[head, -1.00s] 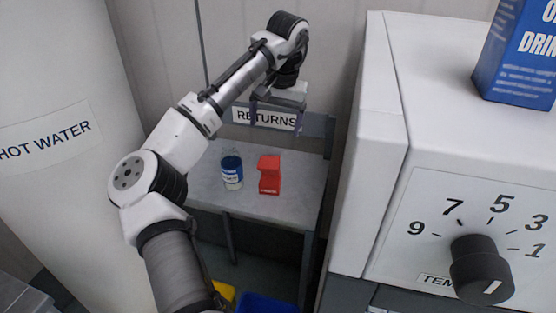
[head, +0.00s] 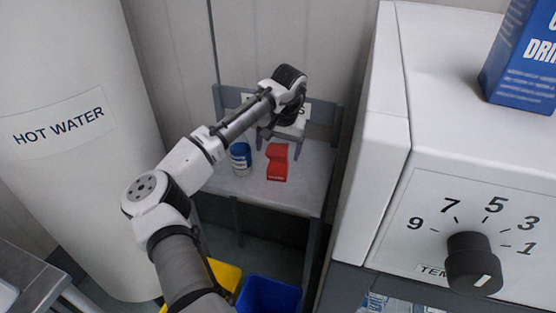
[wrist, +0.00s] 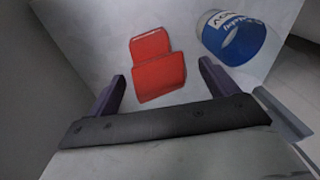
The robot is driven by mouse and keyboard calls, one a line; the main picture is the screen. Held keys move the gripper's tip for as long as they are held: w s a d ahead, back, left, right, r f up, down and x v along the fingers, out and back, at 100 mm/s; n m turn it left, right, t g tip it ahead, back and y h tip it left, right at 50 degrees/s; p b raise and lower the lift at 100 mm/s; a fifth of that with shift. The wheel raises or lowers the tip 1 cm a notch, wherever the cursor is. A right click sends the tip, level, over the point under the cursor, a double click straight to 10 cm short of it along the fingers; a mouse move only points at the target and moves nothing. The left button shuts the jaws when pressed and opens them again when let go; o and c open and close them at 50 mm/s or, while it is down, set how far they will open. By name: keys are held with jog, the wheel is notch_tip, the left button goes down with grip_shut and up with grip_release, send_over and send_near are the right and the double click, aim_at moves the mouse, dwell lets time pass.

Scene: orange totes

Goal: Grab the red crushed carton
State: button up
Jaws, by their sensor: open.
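The red crushed carton (head: 278,163) stands on a small grey table (head: 300,193), and its side looks bent in. In the wrist view the carton (wrist: 157,68) lies ahead of my gripper (wrist: 162,85), roughly between the lines of the two fingers. My gripper is open and empty. In the head view my gripper (head: 278,142) hangs over the table, just above and behind the carton's top. I cannot tell whether a finger touches it.
A blue and white can (head: 240,158) stands left of the carton, and shows right of it in the wrist view (wrist: 236,42). A white cabinet with a dial (head: 470,262) is at right, a hot water tank (head: 60,128) at left. Yellow (head: 227,276) and blue (head: 268,294) bins sit below.

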jog(key=shift+f, duration=0.15)
jog(key=c, duration=1.3)
